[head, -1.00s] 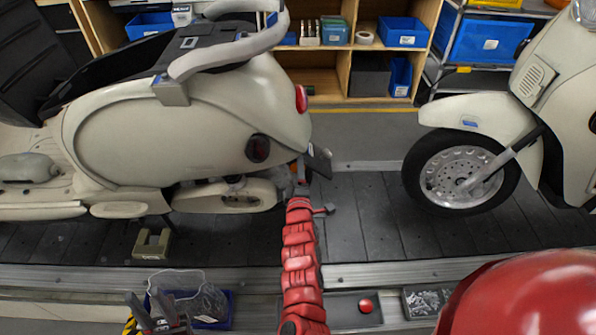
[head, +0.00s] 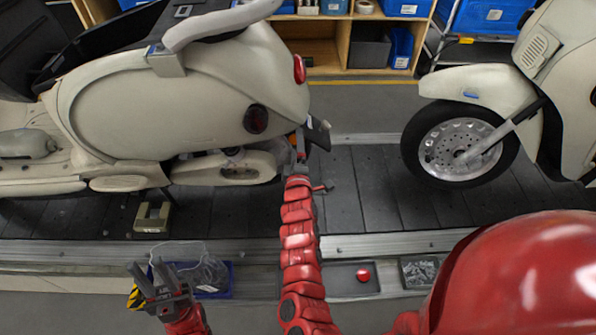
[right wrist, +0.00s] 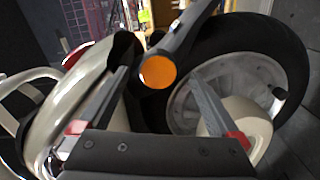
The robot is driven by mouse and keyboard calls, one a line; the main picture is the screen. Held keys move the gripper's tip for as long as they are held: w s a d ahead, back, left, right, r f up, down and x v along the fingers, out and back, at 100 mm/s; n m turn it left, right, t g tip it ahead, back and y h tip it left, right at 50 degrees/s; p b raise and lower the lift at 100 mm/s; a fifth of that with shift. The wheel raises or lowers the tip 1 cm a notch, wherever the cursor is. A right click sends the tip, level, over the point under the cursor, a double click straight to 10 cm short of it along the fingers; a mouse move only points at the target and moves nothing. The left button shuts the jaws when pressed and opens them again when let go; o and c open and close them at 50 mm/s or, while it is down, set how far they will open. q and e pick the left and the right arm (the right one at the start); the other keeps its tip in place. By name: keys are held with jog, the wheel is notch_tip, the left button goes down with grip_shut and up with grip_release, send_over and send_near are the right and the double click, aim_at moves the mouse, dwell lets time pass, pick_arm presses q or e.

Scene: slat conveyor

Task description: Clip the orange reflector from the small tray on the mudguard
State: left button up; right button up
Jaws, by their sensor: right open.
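The orange reflector (right wrist: 157,72) shows in the right wrist view as a round disc at the dark mudguard end (right wrist: 182,38) of the cream scooter, beside the rear wheel. My right gripper (right wrist: 158,82) is open, its two fingers apart to either side of the disc in the picture. No contact is clear. In the head view, my right gripper (head: 298,148) is at the scooter's rear, partly hiding the mudguard (head: 319,133). The small tray (head: 343,291) on the near ledge holds a round red piece (head: 363,274). My left gripper (head: 146,266) is open and empty at lower left.
A blue bin (head: 217,292) with a clear bag is right beside my left gripper. A tray of metal parts (head: 420,271) lies right of the small tray. A second scooter's front wheel (head: 461,143) stands on the slats at right. Dark slats (head: 365,200) between the scooters are clear.

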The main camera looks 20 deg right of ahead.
jog(key=v, duration=1.5)
jog(key=shift+s+r+b, duration=0.15)
jog(key=shift+s+b, duration=0.15)
jog(key=shift+b, duration=0.1)
